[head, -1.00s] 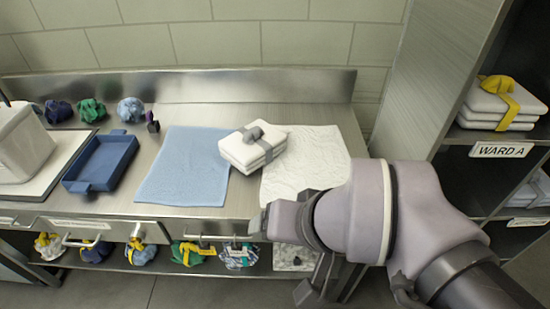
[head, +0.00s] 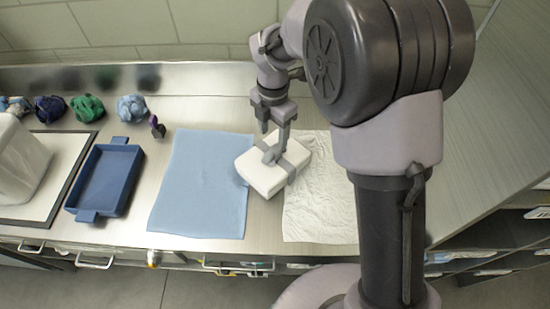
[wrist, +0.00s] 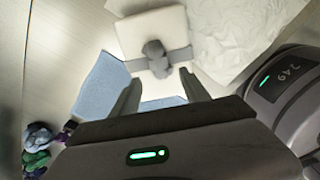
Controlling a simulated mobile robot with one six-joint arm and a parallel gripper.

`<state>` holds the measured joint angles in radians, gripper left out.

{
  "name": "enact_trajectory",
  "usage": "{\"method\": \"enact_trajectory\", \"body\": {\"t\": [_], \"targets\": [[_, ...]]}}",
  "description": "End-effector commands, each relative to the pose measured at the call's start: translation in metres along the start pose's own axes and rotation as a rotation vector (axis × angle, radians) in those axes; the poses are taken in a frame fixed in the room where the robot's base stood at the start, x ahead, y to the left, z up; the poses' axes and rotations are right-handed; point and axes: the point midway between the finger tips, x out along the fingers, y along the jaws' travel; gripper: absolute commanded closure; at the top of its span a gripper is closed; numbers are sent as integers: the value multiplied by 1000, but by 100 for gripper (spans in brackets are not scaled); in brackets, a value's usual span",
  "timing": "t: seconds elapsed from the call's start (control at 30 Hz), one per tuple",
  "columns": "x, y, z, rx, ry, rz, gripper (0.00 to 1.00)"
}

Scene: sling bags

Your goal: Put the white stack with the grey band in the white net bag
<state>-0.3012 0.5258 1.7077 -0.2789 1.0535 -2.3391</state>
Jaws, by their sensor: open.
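The white stack with the grey band (head: 262,178) lies on the counter, across the gap between the blue cloth and the white crinkled cloth. A grey knot sits on top of its band. My gripper (head: 274,138) is open just above the stack, with a fingertip overlapping the knot in the head view. In the wrist view the stack (wrist: 130,38) lies ahead of the two open fingers (wrist: 160,88), and its knot lies beyond the fingertips. I see nothing between the fingers. I cannot make out a white net bag in the current views.
A blue cloth (head: 203,190) and a white crinkled cloth (head: 318,205) lie flat on the counter. A blue tray (head: 106,178) and a white container (head: 18,165) stand at the left. Several coloured bundles (head: 87,108) sit along the back left.

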Motion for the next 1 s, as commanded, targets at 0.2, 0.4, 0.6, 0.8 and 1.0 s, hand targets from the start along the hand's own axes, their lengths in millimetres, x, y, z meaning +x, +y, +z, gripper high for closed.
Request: {"method": "enact_trajectory", "body": {"t": [0.2, 0.4, 0.6, 0.8, 1.0], "targets": [[31, 0, 0, 3, 0, 1, 46], [65, 1, 5, 3, 1, -1, 46], [81, 2, 5, 3, 0, 2, 46], [79, 1, 5, 3, 0, 1, 66], [79, 1, 5, 4, 0, 1, 100]]}}
